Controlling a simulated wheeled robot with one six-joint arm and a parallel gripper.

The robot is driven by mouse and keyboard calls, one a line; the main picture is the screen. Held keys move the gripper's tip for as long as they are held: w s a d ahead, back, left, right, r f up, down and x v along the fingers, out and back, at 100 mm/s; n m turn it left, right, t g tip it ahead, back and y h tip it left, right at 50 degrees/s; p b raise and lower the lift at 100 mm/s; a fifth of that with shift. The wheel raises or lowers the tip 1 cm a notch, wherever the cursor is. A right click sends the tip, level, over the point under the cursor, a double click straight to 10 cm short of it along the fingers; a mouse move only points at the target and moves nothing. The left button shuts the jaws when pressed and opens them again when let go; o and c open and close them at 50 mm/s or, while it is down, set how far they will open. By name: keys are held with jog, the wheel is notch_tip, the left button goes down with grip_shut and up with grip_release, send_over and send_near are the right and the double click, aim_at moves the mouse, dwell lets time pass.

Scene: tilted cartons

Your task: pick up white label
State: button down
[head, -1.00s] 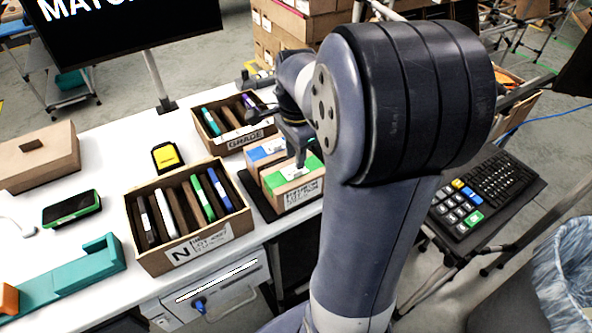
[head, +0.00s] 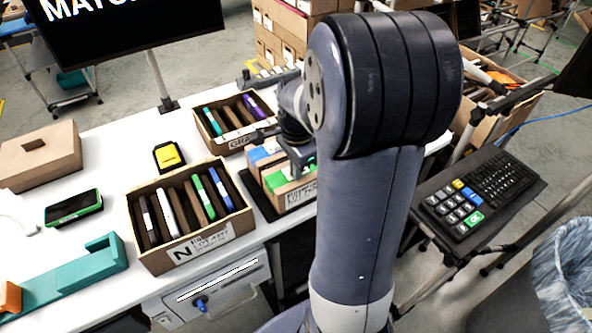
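A small tan carton (head: 278,204) stands on a dark base near the middle of the table, with a printed white label (head: 300,195) on its front. Blue (head: 258,153) and green (head: 276,181) pieces show at its top. My gripper (head: 299,165) is low over the right part of this carton, and my arm covers part of it. I cannot tell whether the fingers touch anything or how far apart they are. Another white label (head: 203,245), marked N, is on the front of the larger open box (head: 152,262).
The larger box holds several upright thin items. Another open box (head: 215,148) stands behind the carton. A yellow-topped black device (head: 168,156), a green-edged device (head: 74,207) and a teal dispenser (head: 75,272) lie at left, with bare white table between. A keypad (head: 485,195) is at right.

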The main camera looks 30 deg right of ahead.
dwell(0.4)
notch_tip(320, 180, up, 16)
jog(key=p, duration=0.5)
jog(key=shift+p, duration=0.3)
